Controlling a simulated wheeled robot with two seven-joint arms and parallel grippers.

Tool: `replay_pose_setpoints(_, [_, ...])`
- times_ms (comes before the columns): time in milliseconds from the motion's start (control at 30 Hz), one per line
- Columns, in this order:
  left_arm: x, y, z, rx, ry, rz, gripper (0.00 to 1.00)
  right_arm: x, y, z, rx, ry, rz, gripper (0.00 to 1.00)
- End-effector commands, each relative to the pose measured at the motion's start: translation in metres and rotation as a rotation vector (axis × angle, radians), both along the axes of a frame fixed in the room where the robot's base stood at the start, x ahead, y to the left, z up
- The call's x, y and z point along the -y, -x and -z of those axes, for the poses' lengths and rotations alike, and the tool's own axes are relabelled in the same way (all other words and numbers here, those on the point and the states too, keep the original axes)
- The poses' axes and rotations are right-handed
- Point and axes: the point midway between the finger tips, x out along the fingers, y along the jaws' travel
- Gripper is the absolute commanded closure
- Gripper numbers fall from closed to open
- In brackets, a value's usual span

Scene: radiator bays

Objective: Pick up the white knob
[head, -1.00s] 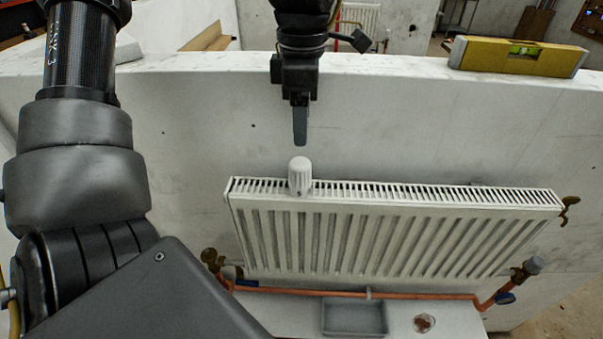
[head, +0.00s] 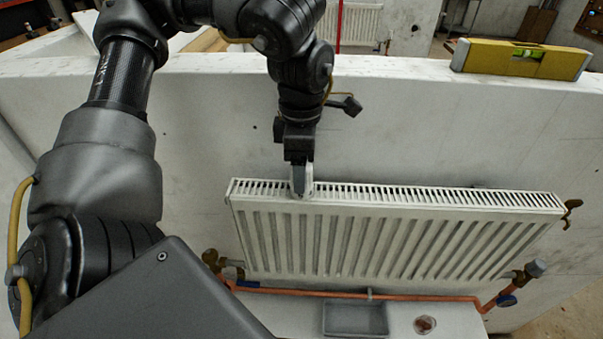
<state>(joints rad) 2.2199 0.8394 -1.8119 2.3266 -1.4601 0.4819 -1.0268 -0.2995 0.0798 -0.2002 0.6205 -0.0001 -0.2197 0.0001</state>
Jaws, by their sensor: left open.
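The white knob (head: 309,187) stands on the top grille of the white radiator (head: 390,235), near its left end. My left gripper (head: 301,190) points down at it from above, with its jaws open. A grey finger lies in front of the knob and hides most of it; only slivers of white show beside the finger. I cannot tell whether the fingers touch the knob. My right gripper is not in view.
A yellow spirit level (head: 521,59) lies on top of the white wall (head: 420,125) behind the radiator.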

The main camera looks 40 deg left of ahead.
Motion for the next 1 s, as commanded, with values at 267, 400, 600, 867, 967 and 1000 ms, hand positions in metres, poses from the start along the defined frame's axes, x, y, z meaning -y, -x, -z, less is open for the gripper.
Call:
replay_pose_setpoints(267, [0.0,0.0,0.0,0.001,0.0,0.0,0.44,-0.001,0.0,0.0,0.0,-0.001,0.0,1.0])
replay_pose_setpoints(400, [0.0,0.0,0.0,0.001,0.0,0.001,0.62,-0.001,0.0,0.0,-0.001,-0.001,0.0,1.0])
replay_pose_setpoints(600, [0.0,0.0,0.0,0.001,0.0,0.001,0.88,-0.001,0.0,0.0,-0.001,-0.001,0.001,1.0])
replay_pose_setpoints(867, [0.0,0.0,-0.001,0.002,0.0,0.001,0.91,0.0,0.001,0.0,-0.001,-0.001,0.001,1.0])
replay_pose_setpoints(967, [0.0,-0.001,-0.006,0.004,-0.001,0.001,0.91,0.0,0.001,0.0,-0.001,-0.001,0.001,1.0])
replay_pose_setpoints(1000, [0.0,-0.001,-0.01,0.006,-0.001,0.002,0.91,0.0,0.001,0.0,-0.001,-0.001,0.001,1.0])
